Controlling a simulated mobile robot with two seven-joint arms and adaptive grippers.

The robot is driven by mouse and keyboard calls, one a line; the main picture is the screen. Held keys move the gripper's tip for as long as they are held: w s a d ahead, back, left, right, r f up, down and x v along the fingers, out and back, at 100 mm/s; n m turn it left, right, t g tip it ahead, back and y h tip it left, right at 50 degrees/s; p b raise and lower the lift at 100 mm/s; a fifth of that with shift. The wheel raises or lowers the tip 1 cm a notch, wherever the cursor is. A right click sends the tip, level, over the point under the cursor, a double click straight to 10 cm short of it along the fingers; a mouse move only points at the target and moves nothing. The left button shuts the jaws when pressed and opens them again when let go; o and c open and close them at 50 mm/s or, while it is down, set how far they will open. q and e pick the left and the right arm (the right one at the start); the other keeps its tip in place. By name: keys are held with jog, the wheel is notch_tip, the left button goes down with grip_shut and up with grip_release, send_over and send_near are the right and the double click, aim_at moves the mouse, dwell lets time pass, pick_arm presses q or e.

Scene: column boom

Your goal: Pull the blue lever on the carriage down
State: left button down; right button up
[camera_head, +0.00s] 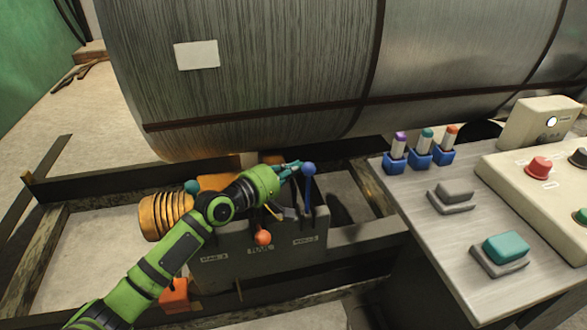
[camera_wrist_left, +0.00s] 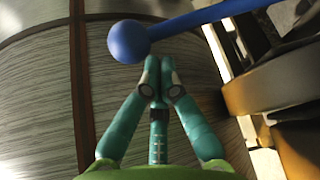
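The blue lever (camera_head: 308,180) stands upright on the dark carriage (camera_head: 240,252), with a round blue knob on top. My left gripper (camera_head: 297,170) is just left of the lever, near the height of its knob. In the left wrist view the blue knob (camera_wrist_left: 128,41) is just beyond my left fingertips (camera_wrist_left: 159,62), and the lever's shaft runs off to the upper right. The fingertips are together with nothing between them. I cannot tell whether they touch the lever. An orange-red knob (camera_head: 263,238) is lower on the carriage. My right gripper is not in view.
A large grey cylinder (camera_head: 250,70) fills the space behind the carriage. To the right, a table (camera_head: 415,195) bears small blue holders (camera_head: 420,155), a grey button (camera_head: 455,191), a teal button (camera_head: 506,246) and a beige control box (camera_head: 515,175). Dark beams frame the floor.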

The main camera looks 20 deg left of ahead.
pick_arm(q)
jog(key=s+d+r+m+t, duration=0.1)
jog(key=s+d+r+m, duration=0.1)
jog(key=r, duration=0.8)
jog(key=shift+s+m+t+h+b, duration=0.3)
jog(key=shift+s, duration=0.35)
dwell(0.4)
